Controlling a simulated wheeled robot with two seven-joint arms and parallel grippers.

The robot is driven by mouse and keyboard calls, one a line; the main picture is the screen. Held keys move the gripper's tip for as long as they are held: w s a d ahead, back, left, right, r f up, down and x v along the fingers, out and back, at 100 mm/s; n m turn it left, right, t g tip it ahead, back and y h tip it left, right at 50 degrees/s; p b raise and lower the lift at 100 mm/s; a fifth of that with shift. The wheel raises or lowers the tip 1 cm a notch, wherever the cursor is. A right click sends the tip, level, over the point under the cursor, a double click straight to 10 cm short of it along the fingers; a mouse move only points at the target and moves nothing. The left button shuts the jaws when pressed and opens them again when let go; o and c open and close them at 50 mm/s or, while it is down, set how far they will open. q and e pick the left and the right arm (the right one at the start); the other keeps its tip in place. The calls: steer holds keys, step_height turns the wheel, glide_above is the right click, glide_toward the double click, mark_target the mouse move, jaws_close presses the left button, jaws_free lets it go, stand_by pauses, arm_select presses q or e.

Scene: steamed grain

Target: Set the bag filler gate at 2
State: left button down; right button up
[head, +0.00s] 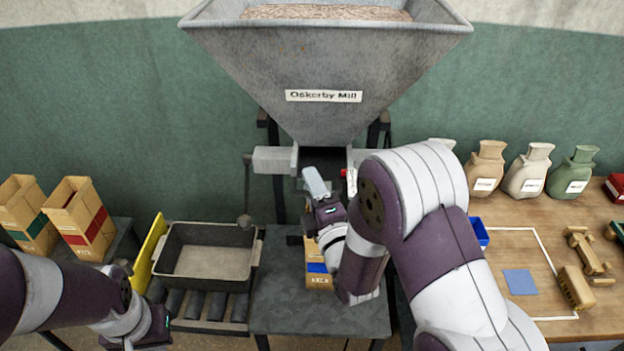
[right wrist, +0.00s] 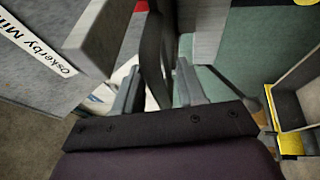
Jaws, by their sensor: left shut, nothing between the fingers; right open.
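The grey hopper (head: 320,70) labelled "Oskerby Mill" narrows to the filler outlet (head: 322,160). A small red part (head: 350,180) shows at its right side, partly behind my right arm. I cannot read any gate scale or setting. My right gripper (head: 316,183) is open just below the outlet; in the right wrist view its fingers (right wrist: 160,85) stand apart near a dark upright bar (right wrist: 154,55). I cannot tell whether they touch it. A kraft bag with a blue band (head: 318,267) stands below, partly hidden by my right arm. My left gripper (head: 150,338) is shut and empty at the lower left.
A dark lever with a round knob (head: 245,220) hangs left of the outlet. A grey tray (head: 208,228) sits on rollers beside a yellow board (head: 148,250). Two kraft bags (head: 85,220) stand at left. The right wooden table (head: 510,235) holds several sacks and wooden pieces.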

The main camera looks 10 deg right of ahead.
mark_target(309, 194)
steer(key=shift+w, duration=0.2)
jaws_close()
steer(key=shift+s+a+b, duration=0.25)
steer(key=shift+s, duration=0.6)
steer(key=shift+s+a+b, duration=0.2)
steer(key=shift+s+a, duration=0.05)
steer(key=shift+s, duration=0.6)
steer(key=shift+s+a+r, duration=0.1)
steer(key=shift+s+r, duration=0.05)
steer(key=shift+s, duration=0.15)
jaws_free()
steer(key=shift+w, duration=0.15)
